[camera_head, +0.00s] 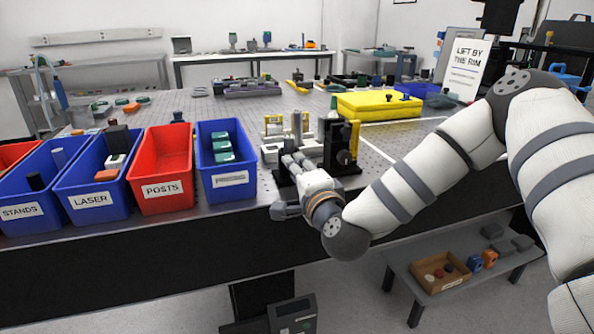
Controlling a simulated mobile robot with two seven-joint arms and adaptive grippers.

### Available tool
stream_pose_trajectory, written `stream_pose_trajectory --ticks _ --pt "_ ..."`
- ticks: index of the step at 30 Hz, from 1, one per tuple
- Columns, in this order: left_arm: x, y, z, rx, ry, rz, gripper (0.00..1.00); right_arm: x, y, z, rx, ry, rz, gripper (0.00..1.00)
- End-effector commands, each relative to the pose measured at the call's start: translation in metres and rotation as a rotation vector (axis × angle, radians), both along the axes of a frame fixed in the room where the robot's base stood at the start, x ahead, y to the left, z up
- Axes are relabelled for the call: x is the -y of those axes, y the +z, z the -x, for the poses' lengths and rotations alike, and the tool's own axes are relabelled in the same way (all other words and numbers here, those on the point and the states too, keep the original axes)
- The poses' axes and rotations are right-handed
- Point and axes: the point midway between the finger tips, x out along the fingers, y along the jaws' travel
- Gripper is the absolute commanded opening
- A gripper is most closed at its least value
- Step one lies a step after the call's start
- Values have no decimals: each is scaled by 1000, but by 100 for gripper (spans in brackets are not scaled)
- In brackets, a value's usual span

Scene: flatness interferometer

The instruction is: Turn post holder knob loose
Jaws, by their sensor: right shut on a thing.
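My right arm comes in from the right, and my right gripper (292,168) is at the front of a small optical assembly on the table. The gripper is shut on a small part there, which fits the post holder knob. The fingers and wrist hide the knob, so its shape and turn cannot be seen. The assembly has a black and brass-coloured mount (341,142) on its right side and a pale block with yellow uprights (300,123) at the back left. My left gripper is not in view.
Labelled bins stand left of the assembly: a blue bin (228,188) closest, then the red POSTS bin (162,190) and the blue LASER bin (95,204). A yellow case (380,105) and a LIFT BY THE RIM sign (463,70) are behind.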

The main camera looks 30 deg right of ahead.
Motion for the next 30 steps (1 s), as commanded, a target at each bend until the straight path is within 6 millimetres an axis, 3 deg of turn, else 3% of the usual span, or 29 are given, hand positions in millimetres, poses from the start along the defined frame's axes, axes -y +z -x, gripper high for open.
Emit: stream_pose_trajectory --ticks 3,4,6,7,16,24,30 --pt "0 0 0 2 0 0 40 1 4 -1 10 -2 1 0" --pt "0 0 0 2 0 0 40 1 4 -1 10 -2 1 28" --pt "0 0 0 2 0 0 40 1 4 -1 10 -2 0 44" --pt "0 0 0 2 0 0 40 0 4 -1 10 -2 0 46" --pt "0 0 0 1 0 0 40 -1 1 2 3 0 -1 46" --pt "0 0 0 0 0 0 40 -13 3 54 3 1 -2 46" --pt "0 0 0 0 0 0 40 -17 5 72 7 0 -1 46"
